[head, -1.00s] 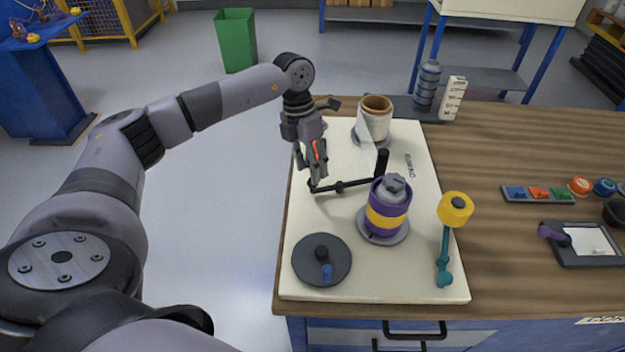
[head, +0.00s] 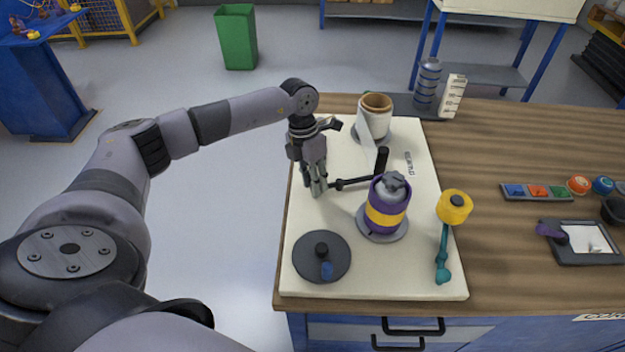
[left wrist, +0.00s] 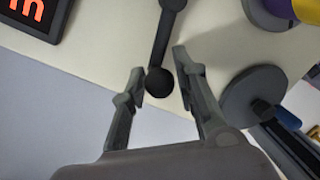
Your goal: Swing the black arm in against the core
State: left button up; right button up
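The black arm (head: 350,183) lies low over the cream board (head: 305,220). An upright black roller (head: 381,160) stands at its right end. My left gripper (head: 318,190) points down at the arm's left end, hiding that end in the head view. In the left wrist view, the black arm (left wrist: 162,45) ends in a round black knob between the parted fingers of my gripper (left wrist: 158,75), with gaps visible at both sides. The purple and yellow core (head: 387,207) stands upright on a grey disc, apart from the black roller. My right gripper is not in view.
A cardboard roll (head: 375,117) with pale film stands behind. A dark disc (head: 322,257) with a blue knob lies in front. A teal arm with a yellow roller (head: 454,207) is at the right. A black panel with orange marks (left wrist: 30,12) shows in the wrist view.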

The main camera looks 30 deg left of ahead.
pick_arm(q)
grip_shut()
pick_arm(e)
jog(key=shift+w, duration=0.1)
